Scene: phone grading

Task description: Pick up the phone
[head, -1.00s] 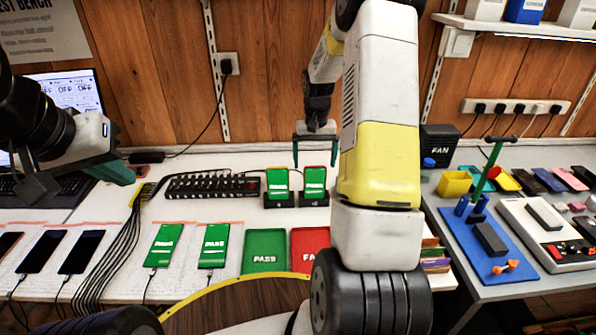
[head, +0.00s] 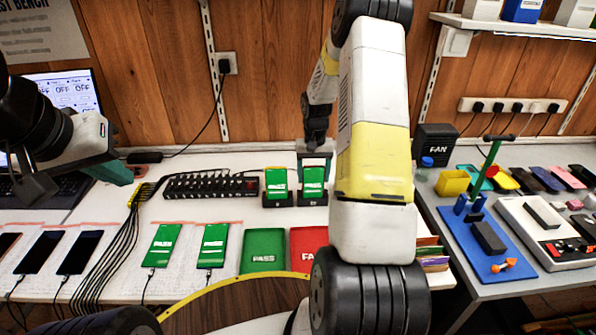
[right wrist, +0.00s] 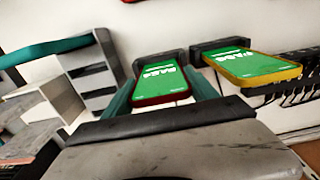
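Two phones with green PASS screens stand tilted in dark stands at the back of the white bench. The left one (head: 276,184) has a yellow case in the right wrist view (right wrist: 252,66). The right one (head: 313,182) has a dark red case there (right wrist: 161,84). My right gripper (right wrist: 162,97) is open, its teal fingers on either side of the red-cased phone, with narrow gaps showing; it also shows above that phone in the head view (head: 314,166). My left gripper (head: 112,172) is over the bench at the left, partly visible, its opening unclear.
Two PASS phones (head: 160,246) and several dark phones (head: 83,252) lie on cables in front. A green PASS tray (head: 263,251) and a red tray (head: 308,243) are near the front edge. A power strip (head: 210,186) lies left of the stands.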

